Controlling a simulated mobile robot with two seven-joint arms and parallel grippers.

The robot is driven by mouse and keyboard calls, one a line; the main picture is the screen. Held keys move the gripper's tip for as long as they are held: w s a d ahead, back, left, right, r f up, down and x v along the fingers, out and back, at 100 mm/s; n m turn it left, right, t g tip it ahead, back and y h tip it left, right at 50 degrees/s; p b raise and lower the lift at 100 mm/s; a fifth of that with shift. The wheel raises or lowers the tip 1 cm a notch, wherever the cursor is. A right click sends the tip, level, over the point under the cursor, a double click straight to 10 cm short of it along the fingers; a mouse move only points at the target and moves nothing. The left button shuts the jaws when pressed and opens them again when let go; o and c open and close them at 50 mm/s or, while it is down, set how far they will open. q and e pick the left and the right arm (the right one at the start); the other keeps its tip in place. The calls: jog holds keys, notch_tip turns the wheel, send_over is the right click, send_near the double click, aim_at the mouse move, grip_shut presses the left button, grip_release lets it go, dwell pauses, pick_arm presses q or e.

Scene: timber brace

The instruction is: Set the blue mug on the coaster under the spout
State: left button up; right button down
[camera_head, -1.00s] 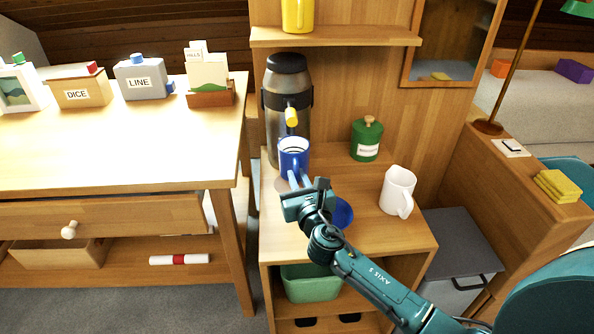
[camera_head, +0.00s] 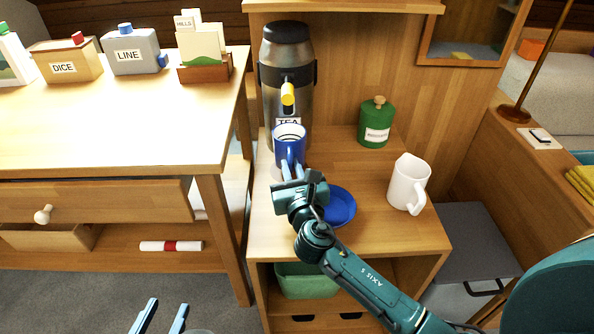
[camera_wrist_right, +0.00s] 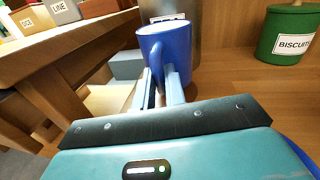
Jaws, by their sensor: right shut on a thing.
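The blue mug (camera_head: 289,150) is upright in front of the steel TEA urn (camera_head: 287,55), below its yellow-tipped spout (camera_head: 288,94). My right gripper (camera_head: 291,170) is shut on the mug's handle side; the wrist view also shows the mug (camera_wrist_right: 172,48) beyond the fingers (camera_wrist_right: 160,78). A brownish coaster (camera_head: 277,172) shows partly beside the fingers, mostly hidden by the mug and gripper. I cannot tell whether the mug's base touches it. My left gripper (camera_head: 168,304) is at the bottom edge of the head view, its fingers apart and empty.
A blue saucer (camera_head: 341,207) lies right of my right gripper, partly behind it. The wooden table (camera_head: 120,130) is at left, across a gap.

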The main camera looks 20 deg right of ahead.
pick_arm(q)
jog(key=shift+r, duration=0.1)
pick_arm(e)
jog(key=shift+a+r, duration=0.1)
jog(key=shift+r, duration=0.05)
pick_arm(q)
jog(key=shift+a, duration=0.1)
